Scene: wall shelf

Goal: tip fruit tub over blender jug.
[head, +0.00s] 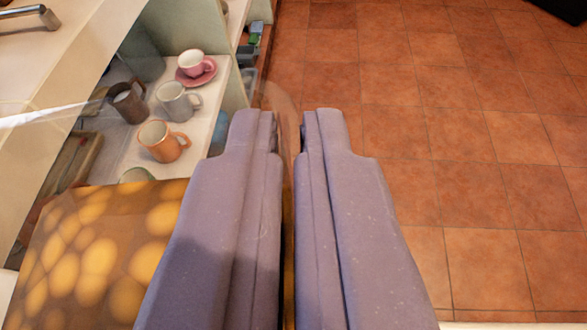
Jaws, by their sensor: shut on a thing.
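My gripper (290,118) shows as two purple-grey fingers in the lower middle of the head view. It is shut on a thin, see-through brownish wall that runs between the fingers. This looks like the wall of the fruit tub (95,255), whose tinted side with blurred round yellow shapes fills the lower left. A faint clear curved edge arcs across the upper left. The lower part of the tub is out of frame or hidden by the fingers. I cannot make out the blender jug.
On a white shelf at upper left stand an orange mug (160,142), a grey mug (177,100), a dark brown mug (127,103) and a pink cup on a saucer (193,64). A pale counter (60,60) with a metal handle lies left. Open terracotta floor (450,130) fills the right.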

